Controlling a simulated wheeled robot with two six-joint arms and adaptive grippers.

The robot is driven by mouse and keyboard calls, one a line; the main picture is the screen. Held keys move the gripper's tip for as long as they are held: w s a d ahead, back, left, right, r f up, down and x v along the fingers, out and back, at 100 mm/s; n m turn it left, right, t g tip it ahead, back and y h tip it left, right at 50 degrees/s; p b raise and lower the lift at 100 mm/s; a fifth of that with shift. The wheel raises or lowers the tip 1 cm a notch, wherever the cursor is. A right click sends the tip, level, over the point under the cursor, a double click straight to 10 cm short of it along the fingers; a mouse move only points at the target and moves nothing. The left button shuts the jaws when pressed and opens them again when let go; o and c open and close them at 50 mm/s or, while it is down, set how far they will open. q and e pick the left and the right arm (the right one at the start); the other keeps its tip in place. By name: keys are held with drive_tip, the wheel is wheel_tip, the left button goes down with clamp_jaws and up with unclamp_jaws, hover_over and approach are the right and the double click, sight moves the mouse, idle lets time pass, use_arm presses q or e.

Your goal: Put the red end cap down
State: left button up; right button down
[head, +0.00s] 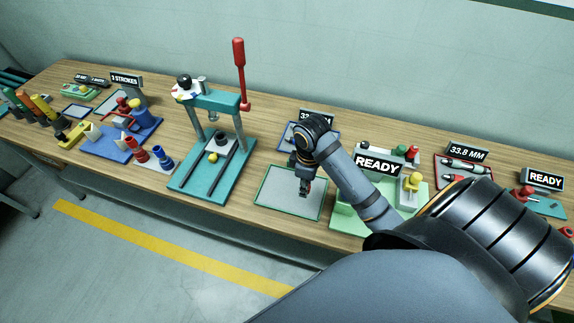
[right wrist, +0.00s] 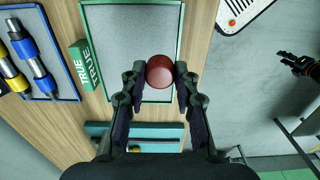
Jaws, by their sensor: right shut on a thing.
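The red end cap (right wrist: 159,72) is round and dark red, held between the fingertips of my right gripper (right wrist: 160,76). In the head view my right gripper (head: 304,188) points down over the grey tray with a green rim (head: 257,199), and the cap is mostly hidden by the fingers. The right wrist view shows the cap over this tray (right wrist: 120,40), near one corner. I cannot tell whether the cap touches the tray. A dark gripper-like part (right wrist: 298,65), seemingly my left gripper, shows at the right edge of the wrist view; its jaws are unclear.
A teal press (head: 190,185) with a red lever stands left of the tray. A green fixture (head: 345,219) with a READY sign stands to the right, partly behind my arm. A blue tray (right wrist: 66,92) with cylinders and a green TRUE block (right wrist: 86,66) lie beside the green-rimmed tray.

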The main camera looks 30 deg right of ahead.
drive_tip(key=b, duration=0.6)
hover_over(284, 189)
drive_tip(key=s, duration=0.1)
drive_tip(key=f, duration=0.6)
drive_tip(key=shift+s+d+f, duration=0.15)
drive_tip(key=shift+s+f, duration=0.05)
drive_tip(key=shift+f, duration=0.2)
drive_tip(key=shift+w+f+b, duration=0.2)
drive_tip(key=shift+w+b, duration=0.1)
drive_tip(key=shift+b, duration=0.15)
drive_tip(key=shift+w+r, duration=0.1)
drive_tip(key=f+b, duration=0.2)
drive_tip(key=f, duration=0.1)
drive_tip(key=f+b, duration=0.1)
drive_tip(key=b, duration=0.1)
drive_tip(key=shift+w+f, duration=0.15)
drive_tip(key=shift+w, duration=0.25)
drive_tip(key=shift+r, duration=0.2)
drive_tip(key=shift+p, duration=0.3)
drive_tip(key=shift+s, duration=0.1)
drive_tip(key=c, duration=1)
unclamp_jaws()
drive_tip(key=shift+f, duration=0.2)
